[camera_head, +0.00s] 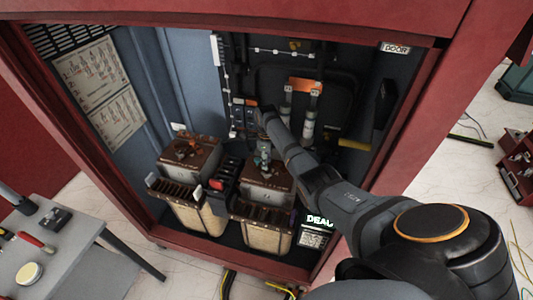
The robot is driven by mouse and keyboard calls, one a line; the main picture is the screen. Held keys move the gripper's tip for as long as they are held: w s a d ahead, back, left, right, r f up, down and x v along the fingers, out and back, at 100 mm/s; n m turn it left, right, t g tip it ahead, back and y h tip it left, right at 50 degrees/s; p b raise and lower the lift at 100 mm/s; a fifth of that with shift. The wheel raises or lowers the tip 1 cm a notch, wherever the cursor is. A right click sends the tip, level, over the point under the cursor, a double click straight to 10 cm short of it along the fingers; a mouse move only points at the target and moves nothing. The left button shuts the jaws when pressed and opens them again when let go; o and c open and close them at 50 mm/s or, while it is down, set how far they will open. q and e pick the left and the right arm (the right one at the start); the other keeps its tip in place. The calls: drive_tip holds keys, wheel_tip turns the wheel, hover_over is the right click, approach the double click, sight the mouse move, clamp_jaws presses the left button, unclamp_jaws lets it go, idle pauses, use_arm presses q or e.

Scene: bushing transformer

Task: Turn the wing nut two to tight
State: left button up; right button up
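My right arm reaches in from the lower right into the red cabinet (430,120). Its gripper (268,117) is above and behind the top of the right transformer (268,187) in the picture. The fingers are small and dark, so I cannot tell whether they are open or shut. A greyish-green bushing (263,155) stands on that transformer, just below the gripper in the picture. The left transformer (190,155) has a brown top with orange-brown fittings. No wing nut can be made out clearly on either one. My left gripper is not in view.
Orange and white fuse-like parts (304,86) hang at the cabinet's back. A dark block with a red part (217,184) sits between the transformers. A grey table (62,245) with tools stands at the lower left. Cabinet posts bound the opening.

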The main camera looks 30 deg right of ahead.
wheel_tip(320, 180, up, 6)
drive_tip(key=shift+f, duration=0.25)
